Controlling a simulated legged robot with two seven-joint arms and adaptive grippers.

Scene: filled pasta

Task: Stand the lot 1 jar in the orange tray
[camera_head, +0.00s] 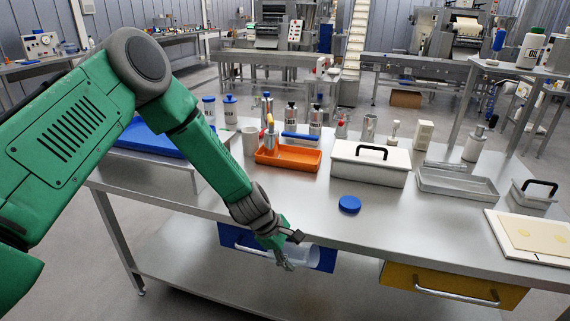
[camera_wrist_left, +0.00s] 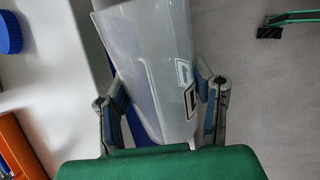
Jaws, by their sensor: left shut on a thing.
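My left gripper (camera_head: 287,258) is low at the table's front edge, in front of the blue drawer. It is shut on a pale translucent jar (camera_head: 303,256), which lies tilted on its side. In the left wrist view the jar (camera_wrist_left: 150,60) fills the space between the two fingers (camera_wrist_left: 163,98). Dark marks on its side are too unclear to read. The orange tray (camera_head: 283,164) stands on the table farther back, with an upright tool and a blue-topped thing in or behind it. A corner of the tray shows in the left wrist view (camera_wrist_left: 18,148).
A blue round lid (camera_head: 349,204) lies on the table. A white box with a black handle (camera_head: 369,167) stands right of the tray, then a grey metal tray (camera_head: 457,186). Silver bottles (camera_head: 291,116) stand behind. The table front is mostly clear. A yellow drawer (camera_head: 455,285) is below.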

